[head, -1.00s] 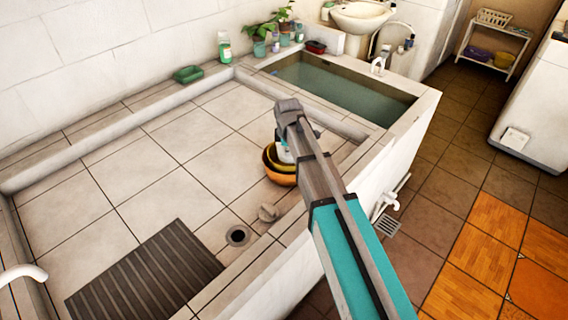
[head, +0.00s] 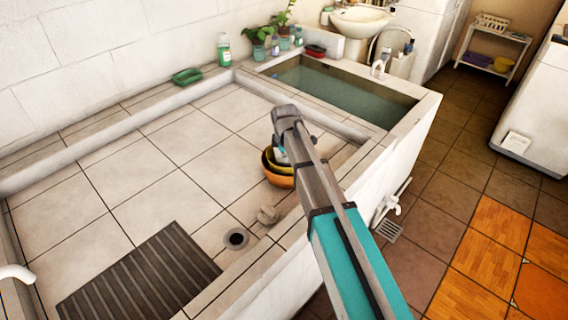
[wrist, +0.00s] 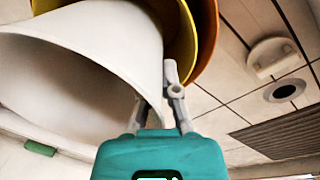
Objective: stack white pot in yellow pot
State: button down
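The white pot (wrist: 90,60) fills the upper left of the wrist view, with its wide open mouth towards the camera. My gripper (wrist: 170,85) has its fingers at the near wall of this pot, one outside and one towards its inside, and looks shut on it. The yellow pot (wrist: 183,30) is just beyond the white pot, whose far end overlaps it in view. How deep the white pot sits is hidden. In the head view, the yellow pot (head: 272,164) sits inside an orange bowl (head: 277,180), and my arm covers most of the white pot.
A ribbed dark mat (head: 140,280) is at the front left. A water-filled trough (head: 340,92) is behind. The tiled floor left of the bowls is clear.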

jog(key=shift+f+b, duration=0.4)
jog(key=shift+f, duration=0.35)
jog(key=shift+f+b, duration=0.6)
jog(key=c, duration=1.1)
grip_release()
jog(key=shift+r, duration=0.2)
jog(key=r+p, duration=0.4)
jog(key=s+r+p, duration=0.1)
jog(key=r+p, duration=0.7)
jog(key=p, duration=0.1)
jog(key=shift+s+r, duration=0.25)
jog(key=shift+r, duration=0.15)
jog(key=shift+d, duration=0.1)
